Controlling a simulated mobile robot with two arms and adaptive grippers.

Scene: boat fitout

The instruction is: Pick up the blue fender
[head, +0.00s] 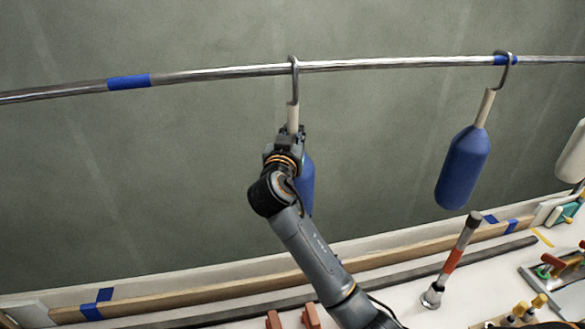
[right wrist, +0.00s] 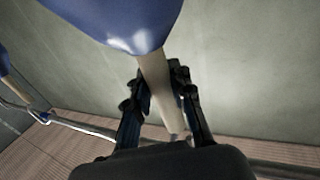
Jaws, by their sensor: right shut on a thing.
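A blue fender (head: 307,185) hangs from the metal rail (head: 200,75) by a hook (head: 294,80) and a pale neck, partly hidden behind my right arm. My right gripper (head: 291,137) is at its pale neck just below the hook. In the right wrist view the fender's blue body (right wrist: 125,22) is at the top, and its pale neck (right wrist: 157,85) runs between the fingers of my right gripper (right wrist: 158,85), which is shut on it. A second blue fender (head: 464,168) hangs from another hook (head: 503,70) at the right. My left gripper is not in view.
A white fender (head: 573,155) shows at the right edge. Blue tape (head: 129,82) marks the rail. Below, a white bench holds a standing tool with an orange band (head: 454,259), clamps (head: 551,266) and a wooden strip (head: 200,292). The wall behind the rail is bare.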

